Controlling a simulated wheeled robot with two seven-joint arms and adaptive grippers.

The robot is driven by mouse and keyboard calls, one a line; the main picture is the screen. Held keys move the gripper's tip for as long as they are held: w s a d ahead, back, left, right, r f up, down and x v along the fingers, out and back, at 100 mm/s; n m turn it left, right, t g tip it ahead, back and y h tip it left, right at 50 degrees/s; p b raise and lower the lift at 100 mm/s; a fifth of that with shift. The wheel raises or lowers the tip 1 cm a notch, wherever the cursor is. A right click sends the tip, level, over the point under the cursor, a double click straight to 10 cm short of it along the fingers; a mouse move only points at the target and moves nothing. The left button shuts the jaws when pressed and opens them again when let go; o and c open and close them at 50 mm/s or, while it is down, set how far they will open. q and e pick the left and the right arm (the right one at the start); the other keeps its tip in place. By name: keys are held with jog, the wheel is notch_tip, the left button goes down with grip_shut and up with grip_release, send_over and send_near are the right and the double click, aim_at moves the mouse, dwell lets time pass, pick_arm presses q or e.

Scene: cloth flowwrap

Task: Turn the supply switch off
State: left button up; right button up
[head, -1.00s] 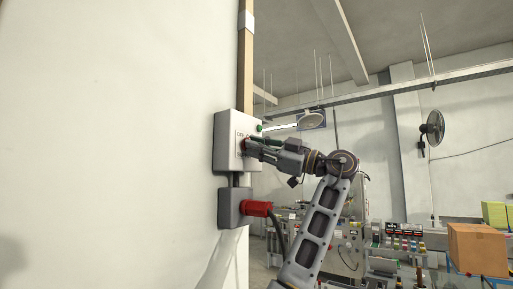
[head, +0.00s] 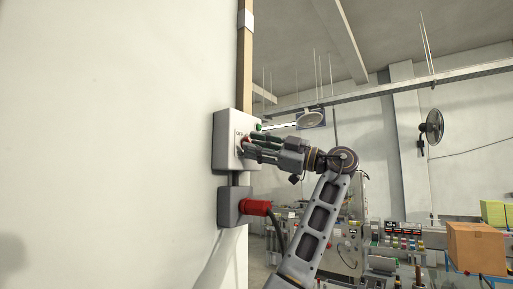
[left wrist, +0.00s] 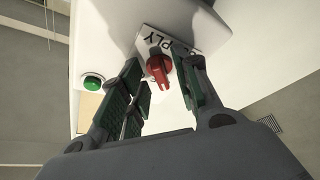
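The supply switch is a red rotary knob (left wrist: 159,68) on a white label plate (left wrist: 150,41) with partly visible black letters. It sits on the front of a grey wall box (head: 226,141). My left gripper (head: 247,144) is at the front of the box. In the left wrist view its fingers (left wrist: 160,88) are open, with green pads on either side of the knob. Gaps show between knob and pads, so it does not look gripped. In the head view the fingers mostly hide the knob. My right gripper is not in view.
A green button (left wrist: 93,82) sits beside the label plate. A lower grey box (head: 231,207) holds a red plug (head: 257,208) with a dark cable hanging below my arm. A cardboard box (head: 476,248) and machinery stand at the back right.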

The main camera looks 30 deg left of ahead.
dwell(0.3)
pick_arm(q)
jog(key=v, duration=1.2)
dwell(0.5)
